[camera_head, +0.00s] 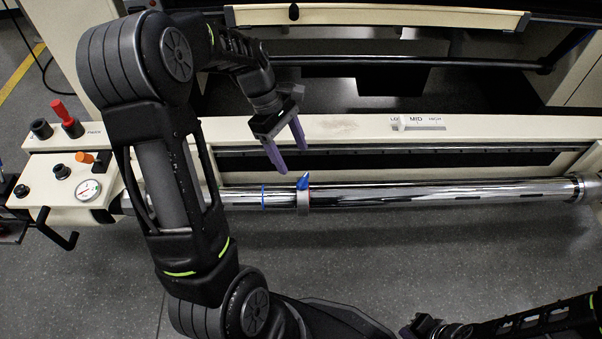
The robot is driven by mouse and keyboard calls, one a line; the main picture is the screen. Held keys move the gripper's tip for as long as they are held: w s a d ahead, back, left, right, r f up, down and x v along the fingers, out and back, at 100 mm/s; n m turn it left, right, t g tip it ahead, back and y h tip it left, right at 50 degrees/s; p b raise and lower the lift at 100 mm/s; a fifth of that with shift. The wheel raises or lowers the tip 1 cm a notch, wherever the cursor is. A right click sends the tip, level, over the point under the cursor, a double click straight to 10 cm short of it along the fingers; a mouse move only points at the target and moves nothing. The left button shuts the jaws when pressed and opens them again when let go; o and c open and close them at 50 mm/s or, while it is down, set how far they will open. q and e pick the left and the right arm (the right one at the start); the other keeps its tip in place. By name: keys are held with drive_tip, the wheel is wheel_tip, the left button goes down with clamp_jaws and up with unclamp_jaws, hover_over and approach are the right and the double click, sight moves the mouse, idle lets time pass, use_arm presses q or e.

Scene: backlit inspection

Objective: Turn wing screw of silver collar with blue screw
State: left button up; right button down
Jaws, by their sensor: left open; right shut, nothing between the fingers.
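The silver collar (302,202) sits around a long shiny horizontal tube (420,194), left of its middle. Its blue wing screw (303,182) stands up from the top of the collar. My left gripper (292,158) reaches in from above, purple fingers apart and empty, with the fingertips a little above and to the left of the screw. I see no contact between them.
A thin blue band (263,197) marks the tube left of the collar. A cream rail (350,129) with a LOW-MID-HIGH slider (398,123) runs behind the tube. A control panel (40,198) with knobs and a gauge (88,190) stands at the left. Floor is clear in front.

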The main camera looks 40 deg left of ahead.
sight(302, 178)
use_arm(q)
drive_tip(key=b+x, duration=0.3)
drive_tip(key=x, duration=0.4)
drive_tip(key=shift+d+f, duration=0.1)
drive_tip(key=shift+f, duration=0.25)
drive_tip(key=c, duration=1.4)
